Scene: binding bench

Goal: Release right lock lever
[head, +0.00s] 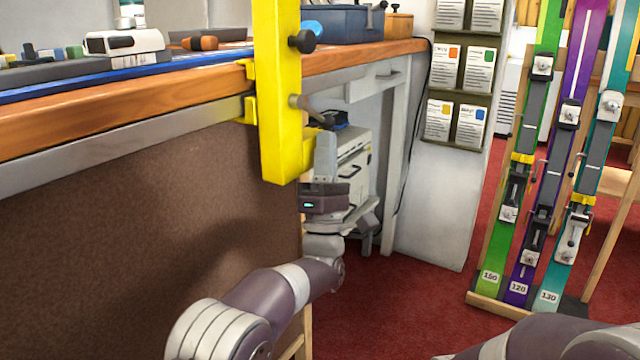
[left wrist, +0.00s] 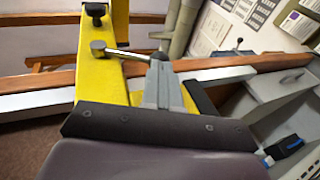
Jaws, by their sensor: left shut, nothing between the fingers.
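A yellow upright clamp post (head: 277,90) stands at the bench's front edge. Its lock lever (head: 312,109) is a grey metal rod with a round end, sticking out from the post. In the left wrist view the lever (left wrist: 128,54) runs from its round end on the post (left wrist: 95,78) toward my fingertips. My left gripper (head: 326,142) is shut and empty beside the post's lower right side, just below the lever. In the left wrist view its closed fingers (left wrist: 158,68) overlap the lever's far end; I cannot tell whether they touch. My right gripper is out of view.
A black knob (head: 303,41) sticks out above the lever. The wooden bench edge (head: 130,112) runs behind the post, with a brown panel below. A grey machine (head: 352,165) stands under the bench. A rack of skis (head: 540,190) stands at right; red floor lies between.

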